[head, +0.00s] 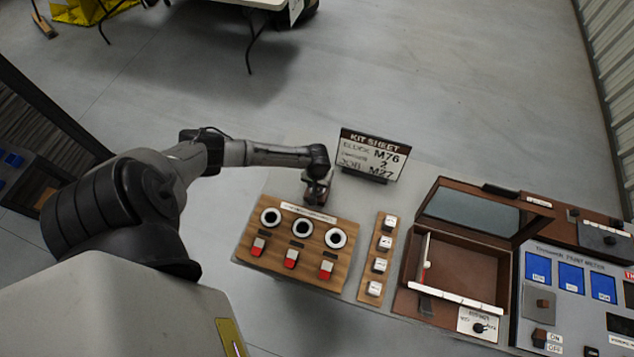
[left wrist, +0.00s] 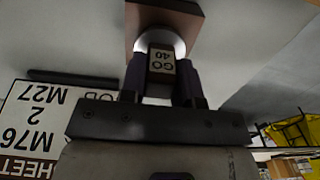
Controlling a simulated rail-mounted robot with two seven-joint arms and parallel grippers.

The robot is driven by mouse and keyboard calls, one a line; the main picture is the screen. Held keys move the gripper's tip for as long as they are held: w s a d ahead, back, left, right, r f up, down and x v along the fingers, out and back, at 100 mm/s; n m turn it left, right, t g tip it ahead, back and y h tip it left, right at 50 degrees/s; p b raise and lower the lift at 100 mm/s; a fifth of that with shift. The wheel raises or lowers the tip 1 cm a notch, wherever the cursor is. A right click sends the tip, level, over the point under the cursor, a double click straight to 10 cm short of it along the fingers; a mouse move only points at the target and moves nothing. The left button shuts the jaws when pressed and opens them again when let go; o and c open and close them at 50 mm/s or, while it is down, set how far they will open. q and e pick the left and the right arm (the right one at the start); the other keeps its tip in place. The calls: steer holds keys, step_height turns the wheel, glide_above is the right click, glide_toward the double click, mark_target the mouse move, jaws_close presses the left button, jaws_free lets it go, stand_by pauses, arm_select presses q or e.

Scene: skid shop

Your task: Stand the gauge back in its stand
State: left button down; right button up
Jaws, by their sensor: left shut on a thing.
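My left gripper (head: 317,198) is over the back edge of the wooden board in the head view. A pale round part (left wrist: 174,42) shows just beyond the gauge, and a brown piece (left wrist: 165,14) beyond that. I cannot tell whether the gauge touches the brown piece or which thing is its stand. In the head view the gripper mostly hides the gauge. My right gripper is not in view.
The wooden board (head: 248,252) carries three white rings and three red-and-grey blocks. The kit sheet sign (head: 372,157) stands close right of the gripper. A strip of labelled blocks (head: 368,275), an open brown case (head: 463,263) and a control panel (head: 566,310) lie further right.

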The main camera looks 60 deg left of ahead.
arm_select(q)
steer(key=shift+f, duration=0.4)
steer(key=shift+c, duration=1.8)
jaws_free()
steer(key=shift+r, duration=0.15)
step_height(320, 180, up, 5)
steer(key=p, duration=0.5)
step_height(320, 180, up, 4)
steer(key=p, duration=0.4)
steer(key=shift+p, duration=0.3)
